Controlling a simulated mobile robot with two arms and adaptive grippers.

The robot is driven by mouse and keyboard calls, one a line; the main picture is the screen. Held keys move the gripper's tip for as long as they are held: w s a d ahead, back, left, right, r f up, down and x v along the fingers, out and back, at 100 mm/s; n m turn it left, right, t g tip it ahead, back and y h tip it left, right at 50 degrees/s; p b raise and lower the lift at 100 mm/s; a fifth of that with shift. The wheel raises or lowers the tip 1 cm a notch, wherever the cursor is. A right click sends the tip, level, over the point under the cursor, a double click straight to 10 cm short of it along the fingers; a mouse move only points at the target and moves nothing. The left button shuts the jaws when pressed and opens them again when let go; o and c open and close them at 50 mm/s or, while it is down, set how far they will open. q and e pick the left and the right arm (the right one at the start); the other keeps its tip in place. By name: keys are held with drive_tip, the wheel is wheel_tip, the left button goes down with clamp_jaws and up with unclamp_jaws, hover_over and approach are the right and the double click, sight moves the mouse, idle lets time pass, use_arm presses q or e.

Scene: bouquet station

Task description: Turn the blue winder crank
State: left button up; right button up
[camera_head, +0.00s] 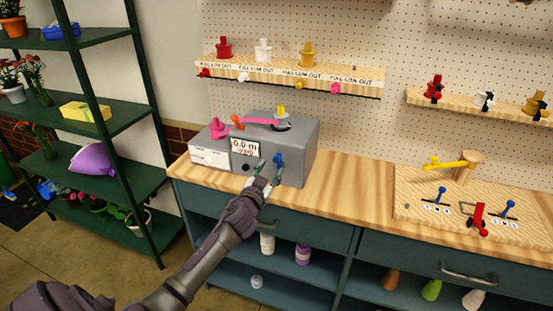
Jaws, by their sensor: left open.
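The grey winder box (300,138) stands on the wooden counter, with a display reading "0.0 m" on its front. The blue crank (279,159) sticks out of the box's front, right of the display. My left gripper (268,171) is open at the front of the box, with its fingertips just below and beside the blue crank. I cannot tell whether they touch it. Part of the crank is hidden behind the fingers. A pink ribbon (258,121) lies across the box top by a yellow-topped spool. My right gripper is out of view.
A wooden board (415,210) with a yellow arm and blue and red levers stands on the counter at right. A wall shelf (362,81) holds spools above the box. Green shelves with plants stand at left. The counter between box and board is clear.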

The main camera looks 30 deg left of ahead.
sight(275, 162)
use_arm(q)
drive_tip(key=shift+x, duration=2.7)
drive_tip(key=shift+c, duration=0.2)
clamp_jaws()
